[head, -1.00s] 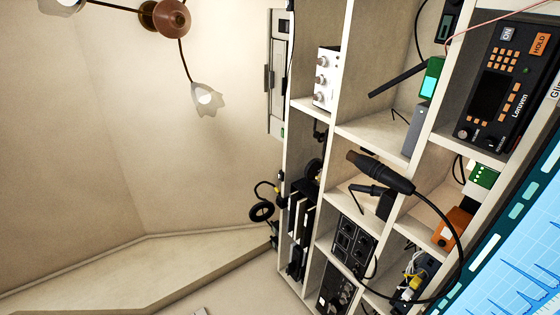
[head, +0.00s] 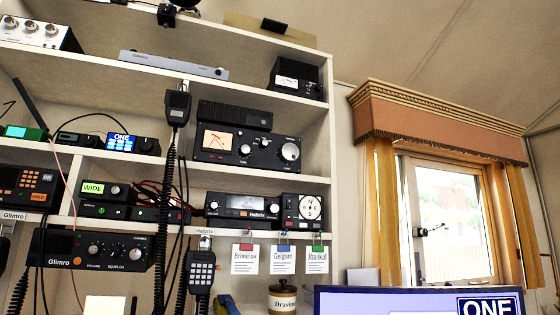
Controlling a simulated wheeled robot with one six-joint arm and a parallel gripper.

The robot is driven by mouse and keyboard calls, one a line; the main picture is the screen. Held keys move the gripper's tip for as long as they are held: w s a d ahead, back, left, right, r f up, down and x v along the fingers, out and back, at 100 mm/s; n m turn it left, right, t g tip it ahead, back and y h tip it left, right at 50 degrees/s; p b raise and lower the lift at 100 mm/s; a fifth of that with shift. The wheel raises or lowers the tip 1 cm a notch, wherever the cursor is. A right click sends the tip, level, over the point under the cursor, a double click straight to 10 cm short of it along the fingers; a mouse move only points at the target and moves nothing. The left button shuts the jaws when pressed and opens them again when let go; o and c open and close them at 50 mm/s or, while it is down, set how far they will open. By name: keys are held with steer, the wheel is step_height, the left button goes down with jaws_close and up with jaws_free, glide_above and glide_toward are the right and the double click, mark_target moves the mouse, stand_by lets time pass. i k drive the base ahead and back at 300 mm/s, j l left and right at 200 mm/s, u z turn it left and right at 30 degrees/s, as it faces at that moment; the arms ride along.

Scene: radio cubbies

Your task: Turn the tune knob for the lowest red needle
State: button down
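A black tuner-like box (head: 247,148) sits on a middle shelf of the cubbies. Its lit cream meter (head: 217,140) shows red needle lines that look crossed. A large pale-rimmed knob (head: 289,151) is at its right end, and a smaller knob (head: 245,149) is beside the meter. Their labels are too small to read, so I cannot tell which is the tune knob. A smaller black box (head: 298,80) on the shelf above has a white meter (head: 287,82) with a reddish mark. My gripper is not in view.
Hand microphones on cords (head: 177,106) hang left of the meter box. A radio marked Halbrix (head: 242,208) and a round-dial unit (head: 305,210) stand below it. Tags hang under them. A monitor (head: 415,301) is at the lower right, a curtained window (head: 447,220) at right.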

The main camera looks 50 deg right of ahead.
mark_target(244, 150)
steer(key=k+l, duration=0.1)
steer(key=l, duration=0.4)
steer(key=k+l, duration=0.1)
steer(key=l, duration=0.4)
steer(key=k+l, duration=0.1)
steer(key=l, duration=0.4)
steer(key=k+l+z, duration=0.1)
steer(key=l, duration=0.4)
steer(key=k+l, duration=0.1)
steer(key=l, duration=0.4)
